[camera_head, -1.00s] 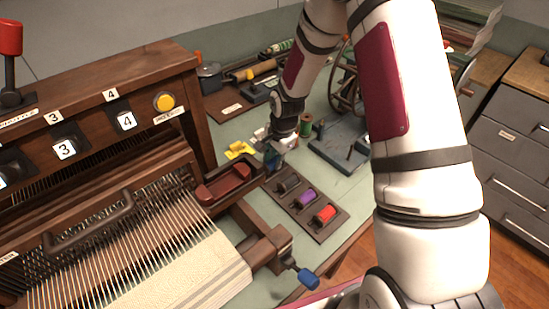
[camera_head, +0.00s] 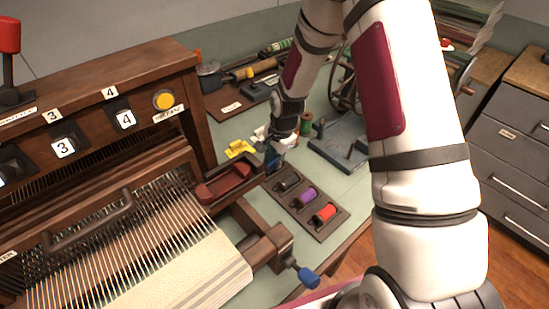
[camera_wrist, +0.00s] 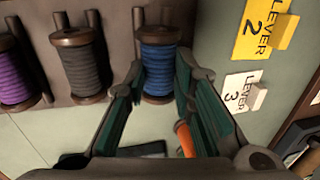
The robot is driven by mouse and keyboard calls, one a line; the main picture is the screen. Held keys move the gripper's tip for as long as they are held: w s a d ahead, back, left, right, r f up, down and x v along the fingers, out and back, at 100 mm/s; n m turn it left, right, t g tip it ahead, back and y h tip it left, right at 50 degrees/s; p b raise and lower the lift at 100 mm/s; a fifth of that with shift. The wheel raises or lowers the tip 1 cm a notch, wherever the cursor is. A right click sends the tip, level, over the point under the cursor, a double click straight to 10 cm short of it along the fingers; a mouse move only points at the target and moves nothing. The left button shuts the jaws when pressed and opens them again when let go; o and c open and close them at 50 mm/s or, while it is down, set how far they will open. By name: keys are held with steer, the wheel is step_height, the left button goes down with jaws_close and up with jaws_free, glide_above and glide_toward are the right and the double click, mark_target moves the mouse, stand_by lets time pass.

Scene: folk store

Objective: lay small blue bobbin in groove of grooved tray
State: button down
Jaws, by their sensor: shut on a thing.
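The small blue bobbin (camera_wrist: 158,62) is between the fingers of my gripper (camera_wrist: 160,85) in the wrist view. My gripper is shut on it. The bobbin lines up with the end of the row on the brown grooved tray (camera_wrist: 118,45); I cannot tell whether it touches the groove. A grey bobbin (camera_wrist: 78,62) and a purple bobbin (camera_wrist: 12,72) lie beside it. In the head view my gripper (camera_head: 273,160) is at the far end of the tray (camera_head: 336,226), and the blue bobbin is hard to make out there.
A red bobbin (camera_head: 325,212) lies at the tray's near end. A dark holder with a red-brown shuttle (camera_head: 224,183) and the loom (camera_head: 130,240) are to the left. Yellow (camera_wrist: 265,28) and white (camera_wrist: 243,95) lever tags lie close to the gripper. A green spool (camera_head: 306,124) stands behind.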

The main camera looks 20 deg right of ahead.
steer(key=shift+f, duration=0.25)
steer(key=c, duration=1.3)
jaws_free()
steer(key=r, duration=0.4)
steer(key=s+r, duration=0.1)
steer(key=r, duration=0.3)
steer(key=s+d+r, duration=0.1)
steer(key=r, duration=0.2)
steer(key=shift+s+r, duration=0.1)
steer(key=shift+r, duration=0.3)
steer(key=shift+a, duration=0.1)
